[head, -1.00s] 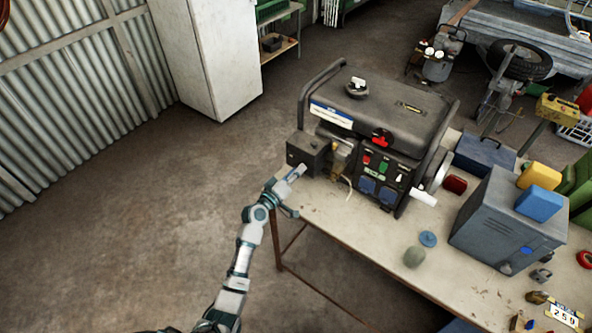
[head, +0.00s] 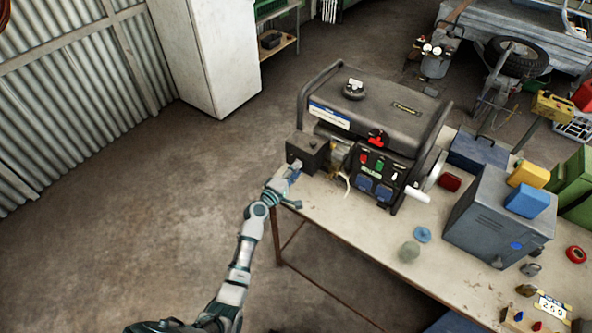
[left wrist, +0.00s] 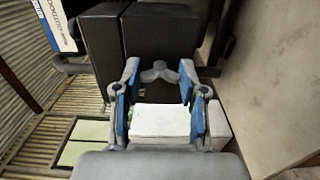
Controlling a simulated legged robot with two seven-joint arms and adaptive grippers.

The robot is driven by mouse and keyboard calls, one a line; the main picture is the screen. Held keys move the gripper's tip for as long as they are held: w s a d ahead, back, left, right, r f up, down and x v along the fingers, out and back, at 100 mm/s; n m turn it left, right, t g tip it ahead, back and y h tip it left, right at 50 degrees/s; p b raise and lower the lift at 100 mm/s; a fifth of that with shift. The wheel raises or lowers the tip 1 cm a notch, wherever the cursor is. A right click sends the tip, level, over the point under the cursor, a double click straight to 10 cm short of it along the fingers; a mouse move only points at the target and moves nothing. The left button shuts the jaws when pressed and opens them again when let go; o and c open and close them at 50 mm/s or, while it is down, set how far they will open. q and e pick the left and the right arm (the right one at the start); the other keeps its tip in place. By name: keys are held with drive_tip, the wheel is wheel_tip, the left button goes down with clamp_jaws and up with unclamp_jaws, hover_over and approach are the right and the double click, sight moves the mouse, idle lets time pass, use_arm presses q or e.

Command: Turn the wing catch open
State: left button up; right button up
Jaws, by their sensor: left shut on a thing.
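The wing catch (left wrist: 160,73) is a small grey piece on the face of a black box (left wrist: 162,38). In the left wrist view its wings spread sideways between my fingertips. In the head view this box (head: 308,150) sits at the left end of the black generator (head: 378,125), and the catch is hidden there. My left gripper (left wrist: 159,76) is shut on the wing catch, one finger on each side. In the head view the left gripper (head: 297,168) reaches the box's front face from below. My right gripper is in neither view.
The generator stands on a pale workbench (head: 345,230) near its left corner. A grey metal box (head: 492,215), a blue disc (head: 423,235) and a round stone-like thing (head: 409,252) lie farther right. The floor (head: 170,230) left of the bench is clear.

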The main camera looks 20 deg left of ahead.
use_arm(q)
drive_tip(key=shift+f, duration=0.25)
drive_tip(key=o, duration=1.2)
drive_tip(key=shift+a, duration=0.1)
drive_tip(key=shift+c, duration=0.2)
drive_tip(key=shift+r, duration=0.1)
drive_tip(key=v, duration=1.2)
drive_tip(key=shift+w, duration=0.1)
